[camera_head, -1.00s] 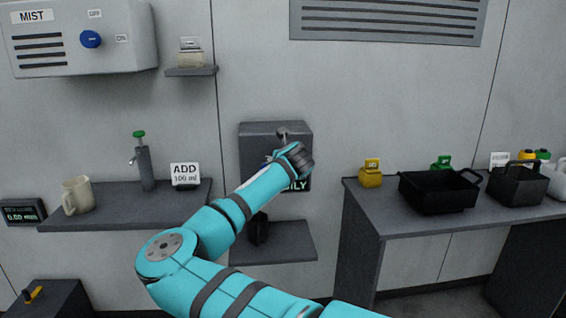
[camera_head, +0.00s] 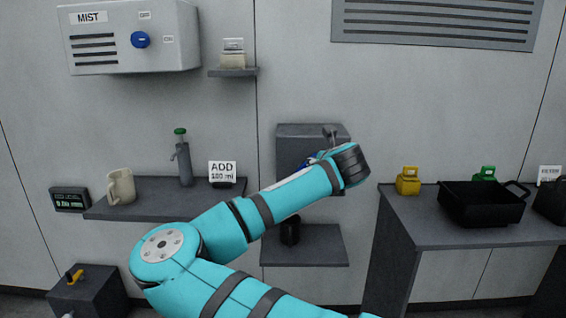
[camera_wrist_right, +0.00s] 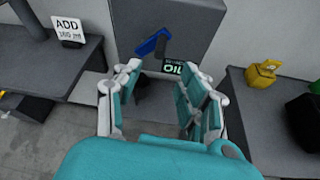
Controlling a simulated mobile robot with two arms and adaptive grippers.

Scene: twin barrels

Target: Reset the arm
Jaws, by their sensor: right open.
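My right arm (camera_head: 290,195) reaches across the head view toward a grey wall dispenser (camera_head: 300,130). Its gripper is hidden behind the wrist there. In the right wrist view my right gripper (camera_wrist_right: 166,85) is open, with nothing between its fingers. The lever is apart from the fingertips. My left gripper is not in view.
A left shelf holds a beige mug (camera_head: 121,187), a green-topped pump (camera_head: 183,160) and an ADD sign (camera_head: 222,172). A right counter (camera_head: 430,232) holds a yellow weight (camera_head: 408,181) and a black tray (camera_head: 480,204). A dark object (camera_head: 289,231) stands on the lower shelf.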

